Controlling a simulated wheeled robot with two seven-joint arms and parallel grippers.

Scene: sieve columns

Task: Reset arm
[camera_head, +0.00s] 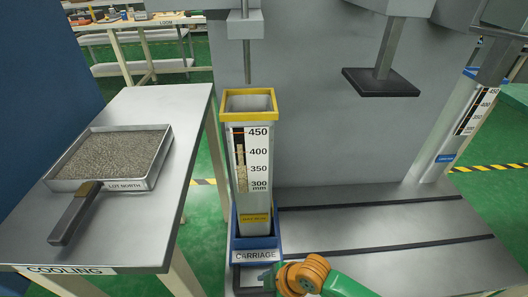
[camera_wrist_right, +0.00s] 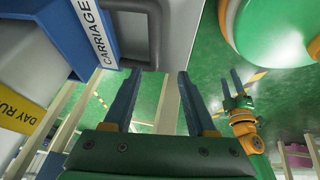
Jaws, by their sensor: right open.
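My right gripper (camera_head: 268,279) is low in front of the blue carriage (camera_head: 263,243) in the head view, its arm coming in from the lower right. In the right wrist view its two blue fingers (camera_wrist_right: 156,74) are apart with nothing between them. The carriage's label and a dark handle-like bar (camera_wrist_right: 135,8) show close beyond the fingertips. My left gripper (camera_wrist_right: 232,80) is not in the head view; it shows small at the right of the wrist view, its fingers apart and empty.
A tall column (camera_head: 247,200) with a yellow rim and a millimetre scale stands upright in the carriage, pale grains visible through its window. A tray of grey grains (camera_head: 113,157) lies on the cooling table (camera_head: 122,238) at left. A dark press plate (camera_head: 381,83) hangs at right.

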